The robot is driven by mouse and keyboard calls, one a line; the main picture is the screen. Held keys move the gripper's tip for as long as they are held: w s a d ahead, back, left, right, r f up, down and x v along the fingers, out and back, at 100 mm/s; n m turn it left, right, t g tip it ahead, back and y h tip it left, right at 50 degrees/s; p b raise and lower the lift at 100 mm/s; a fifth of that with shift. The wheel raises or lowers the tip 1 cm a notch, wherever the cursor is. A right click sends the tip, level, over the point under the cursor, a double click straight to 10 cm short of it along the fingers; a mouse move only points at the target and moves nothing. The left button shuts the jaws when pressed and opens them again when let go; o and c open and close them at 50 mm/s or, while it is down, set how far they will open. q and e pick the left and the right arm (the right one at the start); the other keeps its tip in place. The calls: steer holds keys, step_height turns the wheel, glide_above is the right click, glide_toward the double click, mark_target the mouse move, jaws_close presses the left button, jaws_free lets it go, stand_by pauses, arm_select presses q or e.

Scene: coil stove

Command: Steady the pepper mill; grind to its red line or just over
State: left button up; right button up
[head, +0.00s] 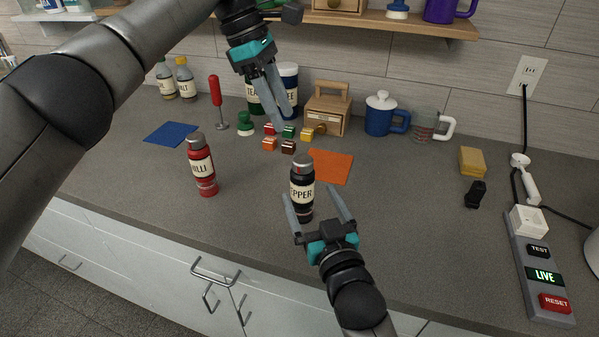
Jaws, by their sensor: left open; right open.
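The pepper mill (301,170) is a black bottle-shaped mill with a grey cap and a cream label reading "PEPPER". It stands upright on the grey counter near the front. My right gripper (309,192) is open in front of it, with one finger showing on each side of its lower part. I cannot tell whether the fingers touch it. My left gripper (286,117) is open above and behind the mill, pointing down, apart from it. No red line is discernible on the mill. A red chilli mill (201,168) stands upright to the left.
Several small coloured blocks (269,144) lie behind the mill, near an orange mat (331,166) and a wooden box (327,113). A blue lidded mug (380,113) stands at the back. A power strip (538,280) lies at right.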

mark_target(298, 170)
steer(key=x, duration=0.9)
steer(key=shift+w+a, duration=0.1)
steer(key=shift+w, duration=0.15)
steer(key=c, duration=1.5)
steer(key=shift+f, duration=0.1)
stand_by(0.8)
